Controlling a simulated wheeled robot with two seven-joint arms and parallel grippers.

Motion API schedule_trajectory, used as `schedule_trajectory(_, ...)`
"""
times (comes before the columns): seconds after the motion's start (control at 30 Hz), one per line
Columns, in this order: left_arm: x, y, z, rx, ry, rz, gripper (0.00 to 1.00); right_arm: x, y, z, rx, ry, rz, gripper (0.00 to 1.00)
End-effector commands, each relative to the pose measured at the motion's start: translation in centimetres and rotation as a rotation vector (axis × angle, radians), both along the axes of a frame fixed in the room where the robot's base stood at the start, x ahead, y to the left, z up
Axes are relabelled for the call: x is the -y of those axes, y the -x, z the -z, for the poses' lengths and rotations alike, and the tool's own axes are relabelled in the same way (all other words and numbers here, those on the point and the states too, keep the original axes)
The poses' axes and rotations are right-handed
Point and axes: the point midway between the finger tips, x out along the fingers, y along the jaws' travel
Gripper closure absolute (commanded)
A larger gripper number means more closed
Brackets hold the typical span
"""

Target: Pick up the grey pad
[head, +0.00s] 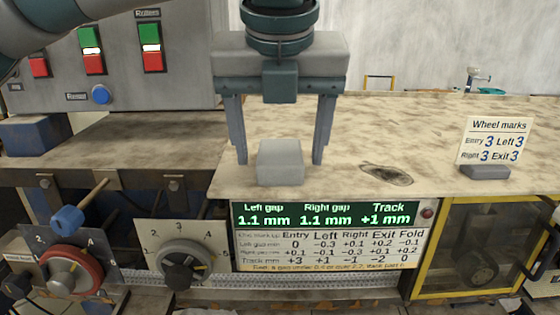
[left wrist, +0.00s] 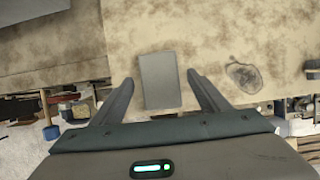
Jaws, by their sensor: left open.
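The grey pad (head: 281,162) is a small block lying on the worn beige tabletop near its front edge. My left gripper (head: 279,160) points down over it, open, with one finger on each side of the pad in the head view. In the left wrist view the pad (left wrist: 160,80) lies between the two spread fingers (left wrist: 162,82), with a gap on each side. The fingers do not appear to touch it. Whether the fingertips reach the tabletop is hard to tell. My right gripper is not in view.
A "Wheel marks" sign (head: 493,142) stands on the tabletop at the right. A dark stain (head: 386,174) lies between it and the pad. Below the edge are a gap display (head: 330,216), a red dial (head: 70,272) and a grey dial (head: 184,263). The tabletop behind is clear.

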Motion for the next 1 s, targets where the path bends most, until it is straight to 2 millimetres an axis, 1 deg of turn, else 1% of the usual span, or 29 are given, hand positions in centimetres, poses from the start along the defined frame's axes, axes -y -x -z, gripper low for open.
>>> schedule_trajectory(0.4,0.0,0.01,0.03,0.0,0.0,0.0,0.31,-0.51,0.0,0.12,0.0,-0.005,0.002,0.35)
schedule_trajectory(0.47,0.0,0.01,0.03,0.0,0.0,0.0,0.46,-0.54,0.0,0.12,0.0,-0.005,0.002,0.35)
schedule_trajectory(0.5,0.0,0.01,0.03,0.0,0.0,0.0,0.55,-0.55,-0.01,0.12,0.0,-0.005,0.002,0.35)
schedule_trajectory(0.6,0.0,0.01,0.04,0.0,0.0,0.0,0.75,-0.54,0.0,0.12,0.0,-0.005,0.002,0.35)
schedule_trajectory(1.0,-0.01,0.0,-0.05,0.0,0.0,0.0,0.76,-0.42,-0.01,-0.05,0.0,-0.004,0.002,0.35)
